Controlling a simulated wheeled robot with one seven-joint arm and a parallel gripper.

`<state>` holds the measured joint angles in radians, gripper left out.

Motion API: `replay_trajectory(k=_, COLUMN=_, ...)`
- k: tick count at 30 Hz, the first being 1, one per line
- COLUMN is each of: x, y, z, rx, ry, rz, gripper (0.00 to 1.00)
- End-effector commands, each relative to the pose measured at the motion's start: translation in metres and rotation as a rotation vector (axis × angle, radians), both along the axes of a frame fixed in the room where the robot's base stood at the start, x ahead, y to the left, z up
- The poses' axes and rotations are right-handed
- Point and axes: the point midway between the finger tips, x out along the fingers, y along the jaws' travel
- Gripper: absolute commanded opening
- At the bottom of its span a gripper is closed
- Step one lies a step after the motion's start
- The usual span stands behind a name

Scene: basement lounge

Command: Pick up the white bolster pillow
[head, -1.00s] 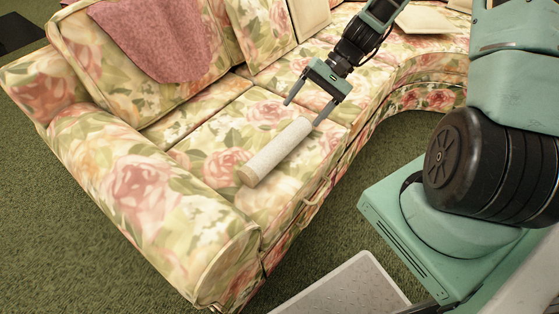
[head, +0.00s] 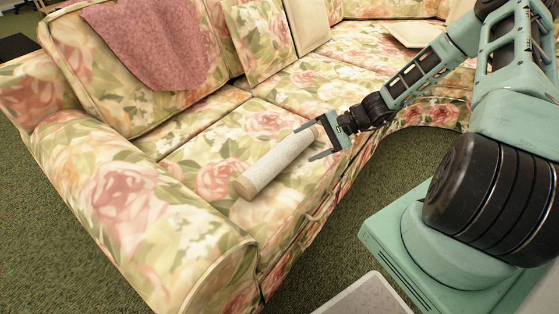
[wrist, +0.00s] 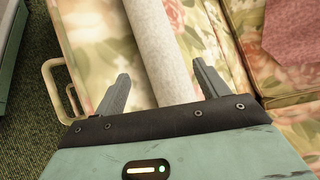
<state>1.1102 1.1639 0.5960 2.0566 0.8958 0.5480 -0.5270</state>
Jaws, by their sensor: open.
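The white bolster pillow (head: 275,166) is a pale cylinder with a tan near end. It lies on the floral seat cushion of the sofa. My gripper (head: 306,142) is at its far right end, with its two fingers apart on either side of that end. In the wrist view, the pillow (wrist: 162,50) runs between the open fingers of my gripper (wrist: 162,82), with a gap on each side. The gripper body hides the pillow's near end there. I cannot tell whether a finger touches the pillow.
The floral sofa (head: 135,185) has a rounded arm at the left and curves away to the right. A pink throw (head: 150,42) hangs over its back. Cream cushions (head: 309,25) stand behind. A pale speckled surface (head: 365,298) is at the bottom. Green carpet lies in front.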

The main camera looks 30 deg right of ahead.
Motion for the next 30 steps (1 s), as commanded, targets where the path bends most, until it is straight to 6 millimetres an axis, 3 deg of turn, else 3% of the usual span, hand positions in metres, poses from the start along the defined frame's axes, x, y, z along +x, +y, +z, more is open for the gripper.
replay_trajectory(k=18, x=0.023, y=0.054, z=-0.037, rx=0.000, ry=-0.001, rz=0.001, gripper=0.73)
replay_trajectory(k=27, x=0.025, y=0.058, z=-0.038, rx=-0.002, ry=0.000, rz=0.000, gripper=0.73)
replay_trajectory(k=30, x=0.025, y=0.058, z=-0.038, rx=-0.002, ry=0.000, rz=0.000, gripper=0.48)
